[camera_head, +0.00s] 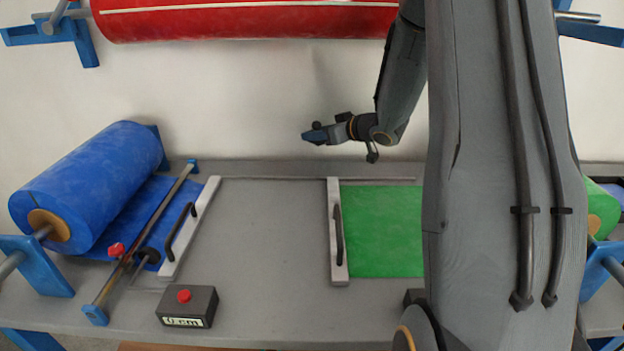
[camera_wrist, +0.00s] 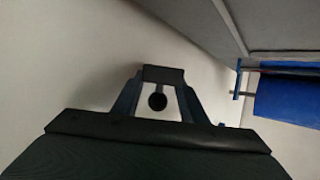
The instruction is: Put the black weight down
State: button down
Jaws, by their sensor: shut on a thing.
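My gripper (camera_head: 312,136) is in the air above the back edge of the grey table (camera_head: 270,230), in front of the pale wall, pointing left. In the wrist view my gripper (camera_wrist: 160,88) is shut, with a small black round part (camera_wrist: 157,101) showing between its fingers. This may be part of the black weight; most of what is held is hidden or too dark to tell. A black rounded piece (camera_head: 148,257) rests on the blue sheet at the left, apart from my gripper.
Blue roll (camera_head: 90,180) and sheet lie left; a green sheet (camera_head: 382,230) lies right. Two pale bars with black handles, left (camera_head: 190,230) and middle (camera_head: 337,230), flank bare table. A black button box (camera_head: 187,307) stands at front. A red roll (camera_head: 240,20) hangs above. My arm hides the right.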

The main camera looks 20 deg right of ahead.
aim_at(323, 168)
jog(key=shift+w+d+b, duration=0.15)
jog(key=shift+d+b, duration=0.2)
jog(key=shift+d, duration=0.65)
jog(key=shift+d+f, duration=0.1)
jog(key=shift+f, duration=4.8)
jog(key=shift+f, duration=0.15)
jog(key=c, duration=1.1)
grip_release()
jog(key=v, duration=1.2)
